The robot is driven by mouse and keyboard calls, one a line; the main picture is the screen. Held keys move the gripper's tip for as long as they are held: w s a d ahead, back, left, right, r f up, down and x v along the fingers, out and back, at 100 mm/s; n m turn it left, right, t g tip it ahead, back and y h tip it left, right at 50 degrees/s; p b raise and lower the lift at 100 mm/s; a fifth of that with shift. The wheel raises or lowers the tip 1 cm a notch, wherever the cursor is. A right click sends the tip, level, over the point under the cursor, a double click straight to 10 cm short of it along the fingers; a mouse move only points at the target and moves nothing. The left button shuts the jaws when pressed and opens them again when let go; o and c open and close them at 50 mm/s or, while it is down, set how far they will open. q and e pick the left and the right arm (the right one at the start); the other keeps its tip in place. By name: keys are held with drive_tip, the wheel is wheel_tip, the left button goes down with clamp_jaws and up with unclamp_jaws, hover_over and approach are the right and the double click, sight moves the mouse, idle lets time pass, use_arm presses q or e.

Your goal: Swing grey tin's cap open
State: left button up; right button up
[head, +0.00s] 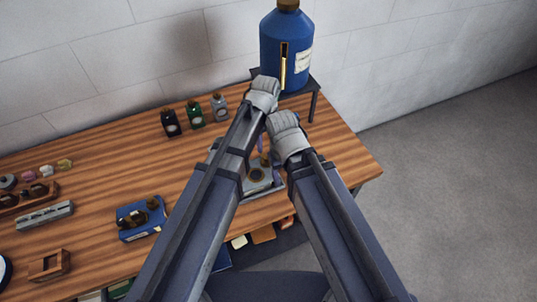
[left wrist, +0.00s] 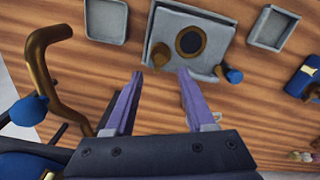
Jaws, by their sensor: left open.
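The small grey tin (head: 219,108) stands upright on the wooden table, at the right end of a row of small tins. It has a pale round label. Its dark top is too small to show whether the cap is open. The grey tin is not clearly seen in the left wrist view. My right gripper does not show.
A black tin (head: 170,122) and a green tin (head: 195,114) stand beside the grey tin. A big blue container (head: 286,55) stands on a raised stand behind. A grey fixture (left wrist: 210,65) with a dark round opening and a curved brass pipe (left wrist: 50,80) are near my left gripper.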

sight(266, 157)
use_arm(q)
drive_tip(key=shift+f+b, duration=3.95)
clamp_jaws()
